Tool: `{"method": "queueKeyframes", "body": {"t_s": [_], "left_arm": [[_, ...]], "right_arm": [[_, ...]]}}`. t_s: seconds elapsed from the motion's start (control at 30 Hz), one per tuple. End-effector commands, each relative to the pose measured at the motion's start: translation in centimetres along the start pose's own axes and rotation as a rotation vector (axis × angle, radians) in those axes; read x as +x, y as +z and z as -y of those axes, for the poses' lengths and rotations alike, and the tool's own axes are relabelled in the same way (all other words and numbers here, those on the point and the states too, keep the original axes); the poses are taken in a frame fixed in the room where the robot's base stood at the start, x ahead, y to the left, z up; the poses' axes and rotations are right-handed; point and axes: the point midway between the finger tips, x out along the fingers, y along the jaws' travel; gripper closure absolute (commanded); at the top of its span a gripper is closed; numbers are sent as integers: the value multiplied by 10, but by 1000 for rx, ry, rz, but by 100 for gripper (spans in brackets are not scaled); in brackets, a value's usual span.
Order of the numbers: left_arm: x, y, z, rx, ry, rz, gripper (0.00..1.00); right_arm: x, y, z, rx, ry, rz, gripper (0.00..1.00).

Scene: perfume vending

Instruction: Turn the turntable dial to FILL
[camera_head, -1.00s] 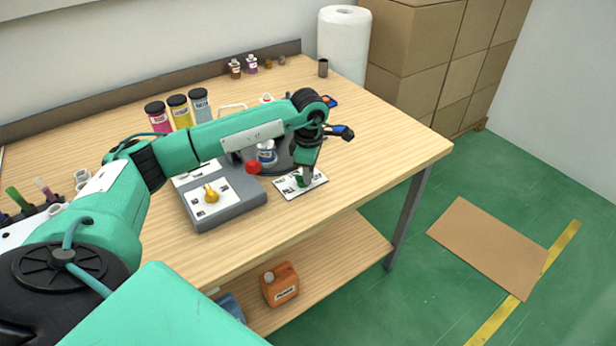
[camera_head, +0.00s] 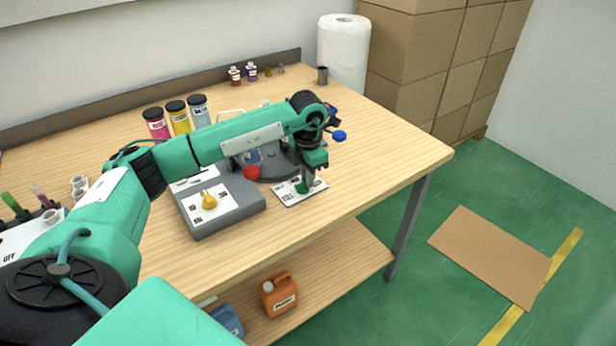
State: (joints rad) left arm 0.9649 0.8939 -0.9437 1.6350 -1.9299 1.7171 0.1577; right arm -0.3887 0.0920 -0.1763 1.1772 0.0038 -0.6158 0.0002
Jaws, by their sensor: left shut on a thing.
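A small green dial (camera_head: 303,187) sits on a white label plate (camera_head: 289,195) on the workbench, right of the grey control box. My left gripper (camera_head: 306,180) points down over the plate and is shut on the green dial; its fingers hide much of it. The printing is too small to read, so I cannot tell which mark the dial points to. A dark round turntable (camera_head: 277,172) lies behind the plate, partly covered by my left arm. My right gripper is not in view.
The grey control box (camera_head: 243,208) carries a yellow knob (camera_head: 209,200) and a red button (camera_head: 251,172). Coloured jars (camera_head: 179,118) and a paper roll (camera_head: 342,52) stand farther back. The bench's right side is clear.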

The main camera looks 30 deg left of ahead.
Motion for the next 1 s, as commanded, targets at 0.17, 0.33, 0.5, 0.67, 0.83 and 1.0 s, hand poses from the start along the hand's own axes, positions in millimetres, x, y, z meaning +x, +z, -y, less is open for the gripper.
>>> {"method": "queueKeyframes", "body": {"t_s": [0.17,0.33,0.5,0.67,0.83,1.0], "left_arm": [[-1,0,-1,-46,1,1,100],[-1,0,-2,-62,1,2,100],[-1,0,-2,-65,1,2,100],[-1,0,-2,-64,1,2,100],[-1,0,-2,-64,1,2,66],[0,0,-1,-63,1,1,66]], "right_arm": [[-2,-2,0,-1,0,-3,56],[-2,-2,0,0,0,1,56],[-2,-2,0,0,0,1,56],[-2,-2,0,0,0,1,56],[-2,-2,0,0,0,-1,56],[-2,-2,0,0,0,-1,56]]}}
